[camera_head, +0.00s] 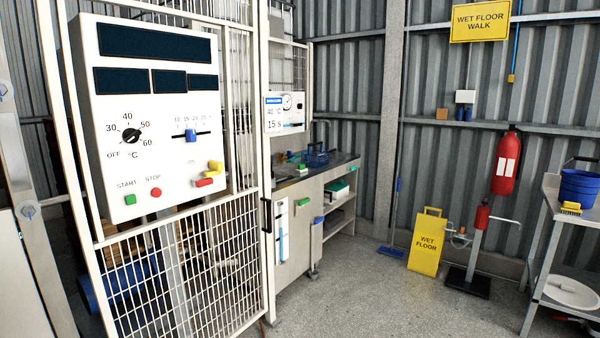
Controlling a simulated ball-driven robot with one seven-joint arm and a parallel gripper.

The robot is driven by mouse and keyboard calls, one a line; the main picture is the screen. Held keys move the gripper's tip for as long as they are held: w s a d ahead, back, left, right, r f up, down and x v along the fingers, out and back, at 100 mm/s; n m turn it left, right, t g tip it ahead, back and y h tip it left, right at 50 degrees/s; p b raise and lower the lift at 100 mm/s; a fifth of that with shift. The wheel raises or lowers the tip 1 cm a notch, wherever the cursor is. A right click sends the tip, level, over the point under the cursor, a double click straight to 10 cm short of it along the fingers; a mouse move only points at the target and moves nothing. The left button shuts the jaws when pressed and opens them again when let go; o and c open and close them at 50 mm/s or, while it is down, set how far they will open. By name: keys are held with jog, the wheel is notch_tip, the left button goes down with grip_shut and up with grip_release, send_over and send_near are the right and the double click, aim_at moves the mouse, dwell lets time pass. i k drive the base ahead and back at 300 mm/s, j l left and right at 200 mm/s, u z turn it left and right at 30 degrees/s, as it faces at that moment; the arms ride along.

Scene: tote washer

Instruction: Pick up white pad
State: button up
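No thing in the head view is plainly a white pad. A flat, round white object (572,292) lies on the lower shelf of the metal table at the right edge; I cannot tell whether it is a pad or a lid. A small white block (465,96) is on the wall rail at the back, above two small blue items; it is too small to identify. My gripper is not in view.
A mesh fence with a control panel (160,115) fills the left. A workbench (295,210) holds a blue basket (317,155). A yellow wet floor sign (427,240), a stand (475,250) and a metal table (545,235) stand right. Floor at front centre is clear.

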aim_at(301, 168)
jog(key=i+z, duration=0.35)
jog(key=i, duration=3.45)
